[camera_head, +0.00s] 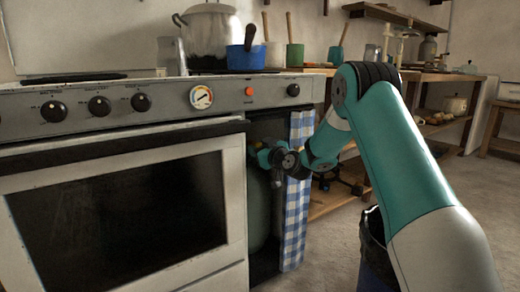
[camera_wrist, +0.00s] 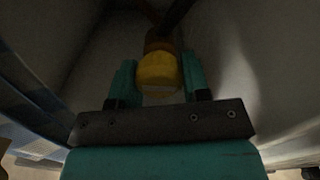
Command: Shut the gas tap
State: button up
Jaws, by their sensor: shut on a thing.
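The gas tap shows as a yellow knob (camera_wrist: 157,70) in the wrist view. My gripper (camera_wrist: 158,82) has its two teal fingers on either side of it, closed on it. Behind the knob are a brownish fitting (camera_wrist: 158,42) and a dark hose or pipe (camera_wrist: 178,14). In the head view my gripper (camera_head: 262,155) reaches into the open compartment at the right end of the stove. The grey-green gas cylinder (camera_head: 258,212) stands in there, and the tap is hidden by my gripper and wrist. The knob's turn position is too dim to read.
A blue checked curtain (camera_head: 295,205) hangs at the compartment's right edge, close to my wrist. The stove (camera_head: 225,225) walls the left. A blue pan (camera_head: 246,55) and a large pot (camera_head: 208,35) stand on top. Open floor (camera_head: 330,240) lies right of the curtain.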

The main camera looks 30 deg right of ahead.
jog(key=shift+m, duration=0.3)
jog(key=m+p, duration=0.1)
jog(key=m, duration=0.2)
jog(key=shift+d+r+m+p, duration=0.1)
jog(key=shift+m+p, duration=0.3)
jog(key=m+p, duration=0.2)
jog(key=m, duration=0.2)
jog(key=shift+m, duration=0.3)
jog(key=m+p, duration=0.4)
jog(key=m, duration=0.1)
jog(key=shift+d, duration=0.1)
jog(key=shift+f+m+p, duration=0.2)
jog(key=shift+m+p, duration=1.1)
jog(key=shift+m, duration=0.7)
jog(key=o, duration=0.9)
jog(key=shift+o, duration=0.2)
jog(key=shift+s, duration=0.1)
